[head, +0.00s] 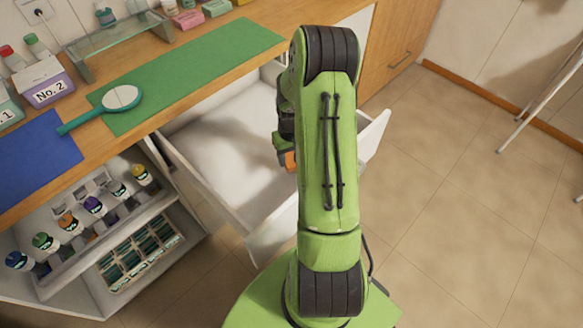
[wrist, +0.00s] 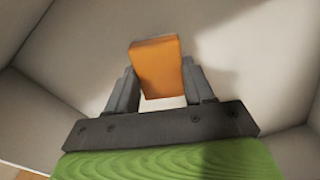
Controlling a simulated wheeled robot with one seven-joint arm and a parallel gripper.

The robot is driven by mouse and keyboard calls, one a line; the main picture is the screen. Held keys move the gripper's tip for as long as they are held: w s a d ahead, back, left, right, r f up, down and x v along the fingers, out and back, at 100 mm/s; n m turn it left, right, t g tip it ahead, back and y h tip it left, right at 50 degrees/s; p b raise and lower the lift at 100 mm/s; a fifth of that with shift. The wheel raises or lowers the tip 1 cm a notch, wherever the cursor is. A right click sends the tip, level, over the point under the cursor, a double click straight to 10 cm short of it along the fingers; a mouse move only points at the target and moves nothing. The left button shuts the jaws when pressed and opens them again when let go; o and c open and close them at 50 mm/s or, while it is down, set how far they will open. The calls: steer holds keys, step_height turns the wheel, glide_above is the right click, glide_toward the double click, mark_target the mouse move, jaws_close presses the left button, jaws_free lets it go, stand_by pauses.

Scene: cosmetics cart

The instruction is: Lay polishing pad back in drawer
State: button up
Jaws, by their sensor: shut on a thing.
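The polishing pad is an orange block (wrist: 158,68), seen in the wrist view between the two dark fingers of my gripper (wrist: 160,90). My gripper is shut on it. In the head view, a small part of the orange pad (head: 290,161) shows at the left edge of my arm; the rest is hidden by the arm. The open white drawer (head: 205,150) is pulled out below the wooden counter. My gripper and the pad are over the drawer's inside, with white walls around them in the wrist view. I cannot tell whether the pad touches the drawer floor.
A green mat (head: 200,75) and a blue mat (head: 35,158) lie on the counter. A teal-handled brush or mirror (head: 121,98) lies on the green mat. A rack of several bottles (head: 95,207) stands left of the drawer. The visible drawer floor is bare.

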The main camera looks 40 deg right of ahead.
mark_target(291, 158)
steer(key=shift+f+b, duration=0.45)
steer(key=shift+f, duration=1.45)
steer(key=shift+f, duration=0.1)
steer(key=shift+f, duration=0.15)
steer(key=o, duration=1.1)
